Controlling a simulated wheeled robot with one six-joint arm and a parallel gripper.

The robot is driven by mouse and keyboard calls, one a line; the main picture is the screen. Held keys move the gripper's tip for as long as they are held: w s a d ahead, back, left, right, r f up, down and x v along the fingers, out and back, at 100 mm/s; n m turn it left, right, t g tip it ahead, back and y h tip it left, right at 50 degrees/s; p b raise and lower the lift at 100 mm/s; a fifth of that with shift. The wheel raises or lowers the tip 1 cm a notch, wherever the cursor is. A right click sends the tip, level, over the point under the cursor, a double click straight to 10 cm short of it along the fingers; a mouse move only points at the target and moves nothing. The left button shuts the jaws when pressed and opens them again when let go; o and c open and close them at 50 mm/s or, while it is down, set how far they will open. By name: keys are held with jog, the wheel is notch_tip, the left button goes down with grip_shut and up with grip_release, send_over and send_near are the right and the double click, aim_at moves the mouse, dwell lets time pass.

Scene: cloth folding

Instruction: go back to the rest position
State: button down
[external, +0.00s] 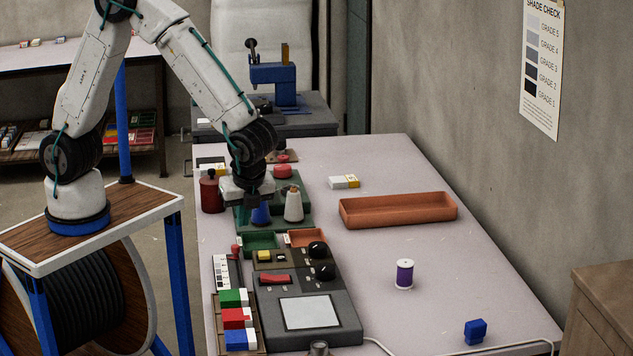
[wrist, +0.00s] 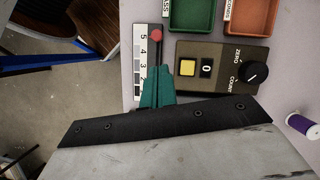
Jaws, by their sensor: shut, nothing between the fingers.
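My gripper (external: 243,214) hangs at the end of my bent arm in the external view, over the left side of the long pale table (external: 390,285). It points down above the area of the green trays, and its fingertips are hard to tell from the green behind them. In the wrist view its teal fingers (wrist: 157,72) are together with nothing between them. Their tips appear just below a red ball knob (wrist: 155,34) beside a white numbered scale (wrist: 141,62); the height above these is unclear.
A control box (wrist: 215,68) with a yellow button and black knob lies close by. An orange tray (external: 400,217), purple spool (external: 404,274) and blue block (external: 475,331) lie right. The table's middle is clear.

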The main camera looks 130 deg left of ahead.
jog(key=shift+r, duration=0.15)
dwell(0.4)
jog(key=s+d+r+n+t+h, duration=0.1)
jog(key=s+d+r+n+t, duration=0.1)
jog(key=s+d+r, duration=0.6)
jog(key=s+d+r+n+t+h, duration=0.1)
jog(key=s+d+r+n+t, duration=0.2)
jog(key=s+d+r, duration=0.5)
jog(key=s+r+n, duration=0.1)
jog(key=s+r, duration=0.1)
jog(key=s, duration=0.5)
jog(key=shift+s+r, duration=0.25)
jog(key=shift+s, duration=0.1)
dwell(1.5)
